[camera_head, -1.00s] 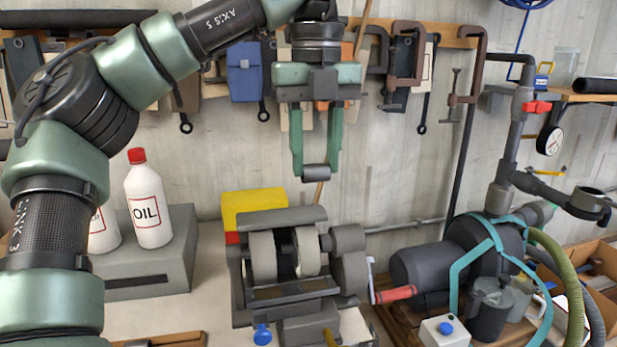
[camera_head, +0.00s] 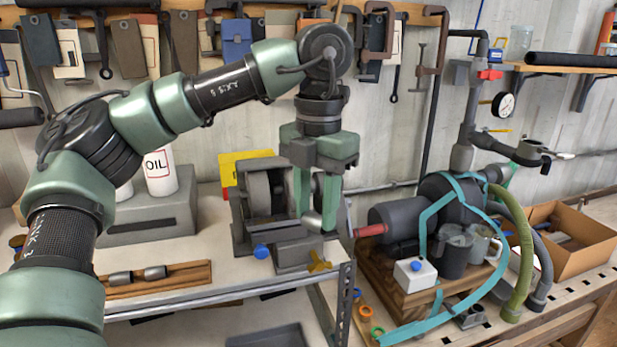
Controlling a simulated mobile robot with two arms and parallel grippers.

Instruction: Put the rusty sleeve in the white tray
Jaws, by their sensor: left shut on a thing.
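My left gripper (camera_head: 318,216) points down in front of the bench grinder, its fingers shut on a small grey metal sleeve (camera_head: 311,221). The sleeve lies crosswise between the fingertips, and the fingers cover part of it. I cannot make out rust on it. More short grey sleeves lie in a wooden holder (camera_head: 188,272) at the front left of the bench. I see no white tray in this view. My right gripper is not in view.
The bench grinder (camera_head: 262,195) stands just behind the gripper, with a yellow box (camera_head: 228,170) behind it. A pump with teal straps (camera_head: 395,217) and a white box with a blue button (camera_head: 416,272) stand to the right. A cardboard box (camera_head: 578,262) is farther right.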

